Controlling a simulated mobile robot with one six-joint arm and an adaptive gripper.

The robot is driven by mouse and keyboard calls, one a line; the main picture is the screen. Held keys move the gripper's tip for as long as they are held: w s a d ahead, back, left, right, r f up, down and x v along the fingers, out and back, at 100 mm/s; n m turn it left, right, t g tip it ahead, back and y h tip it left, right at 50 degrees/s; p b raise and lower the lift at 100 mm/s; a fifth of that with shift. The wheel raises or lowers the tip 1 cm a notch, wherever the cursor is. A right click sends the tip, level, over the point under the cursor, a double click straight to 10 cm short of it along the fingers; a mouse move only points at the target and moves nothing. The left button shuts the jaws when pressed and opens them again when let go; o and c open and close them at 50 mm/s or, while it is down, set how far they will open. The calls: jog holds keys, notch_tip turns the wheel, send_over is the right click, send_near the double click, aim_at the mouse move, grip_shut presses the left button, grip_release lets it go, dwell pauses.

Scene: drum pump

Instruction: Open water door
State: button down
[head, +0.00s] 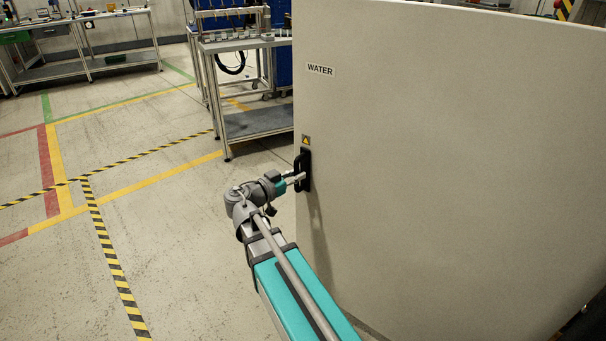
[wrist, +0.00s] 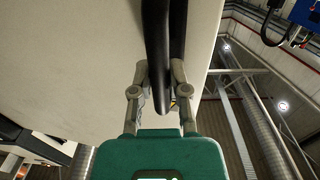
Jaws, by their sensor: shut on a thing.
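The water door (head: 450,150) is a large beige panel with a "WATER" label near its top left. It fills the right half of the head view and shows at the upper left in the wrist view (wrist: 70,60). Its black handle (head: 303,171) sits near the door's left edge, below a small yellow warning sign. My gripper (head: 297,179) is at the handle. In the wrist view, the fingers of my gripper (wrist: 160,82) are shut on the dark handle bar (wrist: 157,45), one finger on each side. I cannot tell whether the door stands ajar.
A metal workbench (head: 245,45) with a lower shelf stands behind the door's left edge. Another bench (head: 110,60) stands at the far left. The floor (head: 170,230) left of my arm is open, with striped tape (head: 107,250) on it.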

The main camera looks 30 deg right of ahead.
jog(key=c, duration=0.6)
grip_release()
jog(key=shift+w+d, duration=0.15)
jog(key=shift+d, duration=0.05)
jog(key=v, duration=1.2)
